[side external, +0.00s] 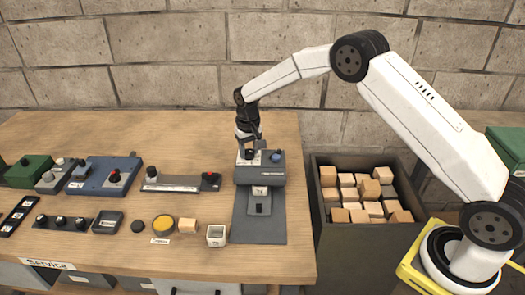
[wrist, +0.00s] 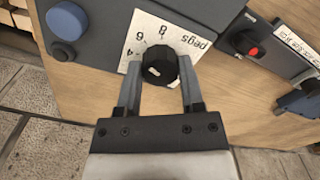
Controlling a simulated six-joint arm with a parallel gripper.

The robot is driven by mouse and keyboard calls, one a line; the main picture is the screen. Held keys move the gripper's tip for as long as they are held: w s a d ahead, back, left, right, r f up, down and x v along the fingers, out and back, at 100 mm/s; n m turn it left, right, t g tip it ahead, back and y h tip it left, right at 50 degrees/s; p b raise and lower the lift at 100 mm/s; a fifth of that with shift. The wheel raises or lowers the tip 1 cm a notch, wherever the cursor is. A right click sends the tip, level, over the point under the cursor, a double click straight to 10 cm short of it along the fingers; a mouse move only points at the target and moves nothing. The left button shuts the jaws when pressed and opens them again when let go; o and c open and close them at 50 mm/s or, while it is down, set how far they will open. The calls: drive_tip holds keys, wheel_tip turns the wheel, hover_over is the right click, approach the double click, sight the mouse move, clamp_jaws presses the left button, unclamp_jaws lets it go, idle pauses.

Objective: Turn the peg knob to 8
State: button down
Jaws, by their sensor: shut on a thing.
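The peg knob (wrist: 160,64) is a black ridged knob on a white dial plate (wrist: 143,24) marked "pegs". In the wrist view, the 8 is above the knob, with 6 and 4 to the left of it, all upside down. A small pale mark shows at the knob's lower left; I cannot tell surely which number the knob is set to. My gripper (wrist: 160,86) is shut on the knob, one finger on each side. In the side view my gripper (side external: 248,152) reaches down onto the grey machine (side external: 262,175), hiding the knob.
A blue button (side external: 276,157) sits beside the dial, also in the wrist view (wrist: 67,21). A panel with a red button (wrist: 253,51) is close by on the other side. A bin (side external: 335,238) of wooden blocks stands right of the bench (side external: 130,200). Several other devices fill the left.

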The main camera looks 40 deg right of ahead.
sight(249, 151)
drive_tip(key=m, duration=0.4)
drive_tip(key=shift+m, duration=0.3)
drive_tip(key=m, duration=0.4)
drive_tip(key=shift+m, duration=0.3)
drive_tip(key=shift+c, duration=1.1)
unclamp_jaws()
drive_tip(key=shift+r, duration=0.1)
drive_tip(key=shift+r, duration=3.85)
